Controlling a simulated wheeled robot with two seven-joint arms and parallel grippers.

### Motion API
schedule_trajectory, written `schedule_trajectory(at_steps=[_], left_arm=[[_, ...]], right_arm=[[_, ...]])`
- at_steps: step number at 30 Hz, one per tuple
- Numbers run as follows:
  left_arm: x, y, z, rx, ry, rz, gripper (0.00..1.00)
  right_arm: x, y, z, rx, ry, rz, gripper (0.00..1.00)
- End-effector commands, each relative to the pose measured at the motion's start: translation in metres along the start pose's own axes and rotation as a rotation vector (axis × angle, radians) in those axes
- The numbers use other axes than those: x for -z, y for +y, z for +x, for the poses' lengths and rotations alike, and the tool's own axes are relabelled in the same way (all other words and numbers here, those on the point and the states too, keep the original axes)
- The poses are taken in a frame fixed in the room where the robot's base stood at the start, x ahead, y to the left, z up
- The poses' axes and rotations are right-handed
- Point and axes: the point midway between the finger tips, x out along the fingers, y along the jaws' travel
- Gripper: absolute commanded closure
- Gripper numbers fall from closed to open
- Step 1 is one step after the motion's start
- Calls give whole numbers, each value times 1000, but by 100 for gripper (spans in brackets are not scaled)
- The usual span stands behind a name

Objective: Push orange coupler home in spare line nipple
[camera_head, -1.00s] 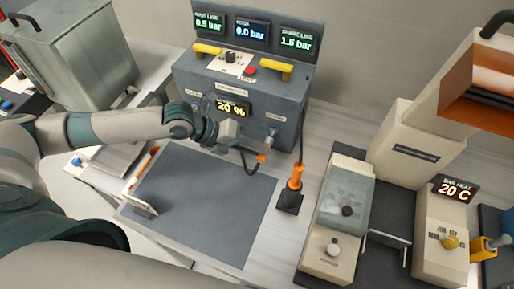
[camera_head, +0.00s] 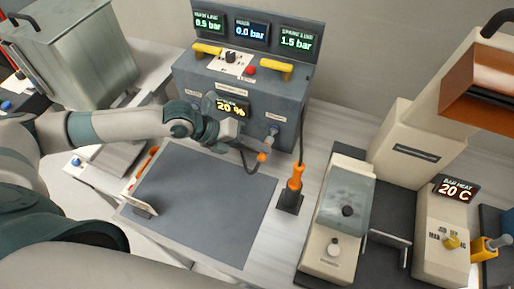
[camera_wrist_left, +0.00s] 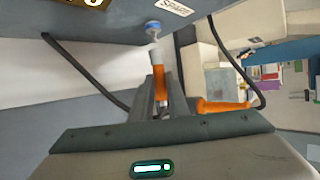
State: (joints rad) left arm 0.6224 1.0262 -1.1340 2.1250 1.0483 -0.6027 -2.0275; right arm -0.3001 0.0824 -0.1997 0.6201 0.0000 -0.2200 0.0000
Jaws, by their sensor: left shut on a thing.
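My left gripper (camera_wrist_left: 160,95) is shut on the orange coupler (camera_wrist_left: 159,80), which points up toward the cabinet front in the left wrist view. My right gripper is not in view.
The grey cabinet (camera_head: 240,85) has yellow handles and pressure displays. An orange tool (camera_head: 295,180) stands upright in a black holder (camera_head: 289,203) at right. A dark mat (camera_head: 205,200) lies below my left arm. A beige machine (camera_head: 335,235) stands further right.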

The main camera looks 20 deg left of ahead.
Motion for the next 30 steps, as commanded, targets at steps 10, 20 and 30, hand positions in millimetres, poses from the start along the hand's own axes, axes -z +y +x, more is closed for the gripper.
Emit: schedule_trajectory(at_steps=[10,20,30], left_arm=[[-7,0,3,0,-1,1,100],[-13,0,6,1,-1,2,100],[-20,0,8,0,-1,0,100]], right_arm=[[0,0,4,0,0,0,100],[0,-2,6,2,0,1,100],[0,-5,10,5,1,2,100]])
